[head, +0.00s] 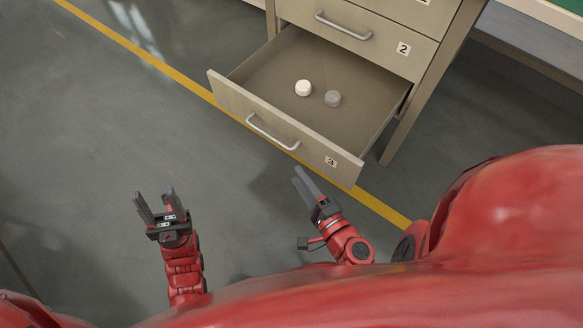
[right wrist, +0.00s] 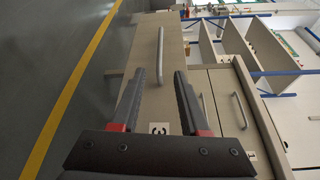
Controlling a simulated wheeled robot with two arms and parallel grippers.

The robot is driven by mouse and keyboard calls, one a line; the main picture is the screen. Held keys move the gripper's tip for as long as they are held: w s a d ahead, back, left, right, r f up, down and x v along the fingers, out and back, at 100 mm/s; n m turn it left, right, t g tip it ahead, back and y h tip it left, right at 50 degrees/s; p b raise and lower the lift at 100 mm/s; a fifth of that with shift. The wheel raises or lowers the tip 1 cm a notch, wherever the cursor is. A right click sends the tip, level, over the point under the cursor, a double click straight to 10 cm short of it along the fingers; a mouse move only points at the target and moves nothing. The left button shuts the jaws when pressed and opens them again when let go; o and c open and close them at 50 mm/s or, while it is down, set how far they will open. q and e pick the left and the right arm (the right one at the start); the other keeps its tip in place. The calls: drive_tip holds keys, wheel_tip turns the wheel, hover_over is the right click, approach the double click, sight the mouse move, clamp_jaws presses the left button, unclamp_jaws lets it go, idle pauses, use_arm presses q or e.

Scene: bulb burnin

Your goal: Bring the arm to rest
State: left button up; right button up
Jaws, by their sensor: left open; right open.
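My left gripper (head: 155,207) is open and empty over the grey floor at the lower left of the head view. My right gripper (head: 302,180) is in front of the open drawer marked 3 (head: 230,98), apart from its handle in the head view. The right gripper also shows in the right wrist view (right wrist: 160,90), with its two fingers spread and nothing between them. The drawer's front and its handle (right wrist: 160,55) lie beyond the fingers there.
A yellow line (head: 130,46) crosses the floor. The floor at the left is clear. Shelves (right wrist: 265,45) stand beyond the cabinet.

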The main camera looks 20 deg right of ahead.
drive_tip(key=shift+s, duration=0.4)
